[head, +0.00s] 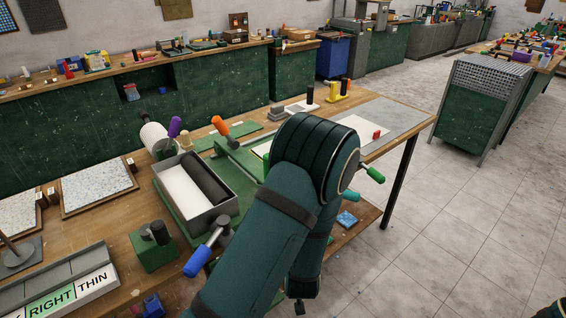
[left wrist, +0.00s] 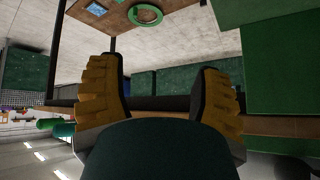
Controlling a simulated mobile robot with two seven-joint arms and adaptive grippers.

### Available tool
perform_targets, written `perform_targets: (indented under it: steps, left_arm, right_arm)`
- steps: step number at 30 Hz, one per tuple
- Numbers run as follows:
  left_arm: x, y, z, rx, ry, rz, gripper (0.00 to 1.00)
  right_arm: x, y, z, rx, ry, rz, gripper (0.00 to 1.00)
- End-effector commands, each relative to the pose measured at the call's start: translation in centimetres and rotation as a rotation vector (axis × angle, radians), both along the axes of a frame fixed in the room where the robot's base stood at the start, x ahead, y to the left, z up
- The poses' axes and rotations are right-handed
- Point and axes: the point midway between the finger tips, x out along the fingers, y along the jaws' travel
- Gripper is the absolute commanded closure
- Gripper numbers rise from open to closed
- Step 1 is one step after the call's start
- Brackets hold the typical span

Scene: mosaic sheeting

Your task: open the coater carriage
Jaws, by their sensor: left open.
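The coater on the bench has a grey open-topped box (head: 228,209) with a black roller (head: 205,178) and a white interior. I take this box to be the carriage, but cannot be sure. Handles show around it: purple (head: 175,126), orange (head: 219,126), blue (head: 197,262), green (head: 374,174) and teal (head: 351,196). My arm covers the coater's right part, and its gripper is hidden in the head view. In the left wrist view, which looks upside down, my left gripper (left wrist: 162,78) is open. A dark bar (left wrist: 165,103) shows between or beyond its fingers; contact cannot be told.
A RIGHT/THIN gauge board (head: 65,290), a green block (head: 153,247) and speckled sheets (head: 97,186) stand on the bench's left. A grey plate (head: 392,118) lies at its far right end. The floor (head: 440,220) to the right is clear.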

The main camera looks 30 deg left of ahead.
Motion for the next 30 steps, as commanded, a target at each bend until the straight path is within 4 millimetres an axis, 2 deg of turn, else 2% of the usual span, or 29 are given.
perform_targets:
  steps: [1,3,6,9,13,15,18,23,30]
  left_arm:
    - [1.6,0.8,1.8,0.073,-0.079,0.028,0.35]
    - [3.4,2.3,4.9,0.172,-0.195,0.087,0.35]
    - [5.3,3.7,10.0,0.298,-0.366,0.170,0.35]
    - [6.2,4.4,14.9,0.394,-0.520,0.245,0.35]
    - [6.4,4.6,19.5,0.468,-0.659,0.320,0.35]
    - [6.3,4.6,21.0,0.488,-0.702,0.345,0.35]
    - [6.3,4.9,21.9,0.501,-0.730,0.364,0.35]
    - [7.2,6.1,21.9,0.501,-0.730,0.368,0.35]
    - [10.0,9.8,21.8,0.502,-0.730,0.366,0.35]
  right_arm:
    - [-0.1,0.0,-0.4,0.000,0.002,0.002,0.38]
    - [-0.2,0.0,-0.6,0.001,0.003,0.003,0.38]
    - [-0.3,0.1,-1.0,0.002,0.006,0.004,0.38]
    - [-0.4,0.1,-1.2,0.002,0.008,0.006,0.38]
    - [-0.5,0.1,-1.4,0.002,0.010,0.008,0.38]
    - [-0.5,0.1,-1.5,0.002,0.011,0.008,0.38]
    - [-0.5,0.1,-1.5,0.002,0.011,0.009,0.38]
    - [-0.5,0.1,-1.7,0.003,0.012,0.010,0.38]
    - [-0.7,0.1,-2.2,0.003,0.015,0.012,0.38]
